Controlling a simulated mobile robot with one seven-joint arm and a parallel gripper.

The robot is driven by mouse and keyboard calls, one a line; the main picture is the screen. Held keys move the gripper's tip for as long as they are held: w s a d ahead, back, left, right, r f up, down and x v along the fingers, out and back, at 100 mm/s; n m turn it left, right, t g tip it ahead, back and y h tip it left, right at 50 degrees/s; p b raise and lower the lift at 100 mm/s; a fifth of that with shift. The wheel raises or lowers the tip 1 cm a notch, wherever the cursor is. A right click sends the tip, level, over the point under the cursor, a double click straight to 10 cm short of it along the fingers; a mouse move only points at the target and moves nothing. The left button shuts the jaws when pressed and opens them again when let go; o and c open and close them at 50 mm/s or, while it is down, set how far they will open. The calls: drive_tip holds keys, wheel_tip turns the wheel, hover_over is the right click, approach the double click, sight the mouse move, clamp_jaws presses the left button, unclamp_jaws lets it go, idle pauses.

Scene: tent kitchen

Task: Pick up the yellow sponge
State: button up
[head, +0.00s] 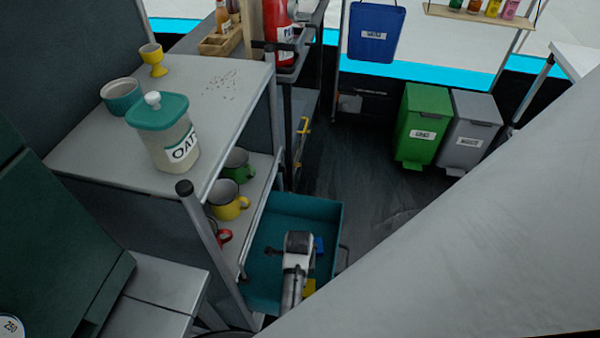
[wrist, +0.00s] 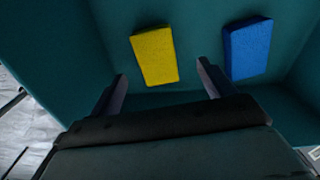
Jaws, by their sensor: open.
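The yellow sponge (wrist: 155,56) lies flat on the floor of a teal drawer (wrist: 193,40). In the wrist view it is ahead of my gripper (wrist: 162,80), roughly between the lines of the two fingers. My gripper is open and empty, with the sponge apart from both fingertips. In the head view my arm reaches down over the open drawer (head: 322,210), and only a yellow patch of the sponge (head: 309,286) shows beside the arm. The fingers are hidden there.
A blue sponge (wrist: 247,48) lies to the right of the yellow one in the drawer. Drawer walls surround both. Left of the drawer stands a shelf unit with mugs (head: 229,205) and an oats jar (head: 163,135) on top. A grey panel (head: 470,260) fills the right.

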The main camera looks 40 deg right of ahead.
drive_tip(key=f, duration=0.6)
drive_tip(key=shift+s+a+f, duration=0.2)
drive_tip(key=shift+a+f, duration=0.1)
drive_tip(key=c, duration=1.1)
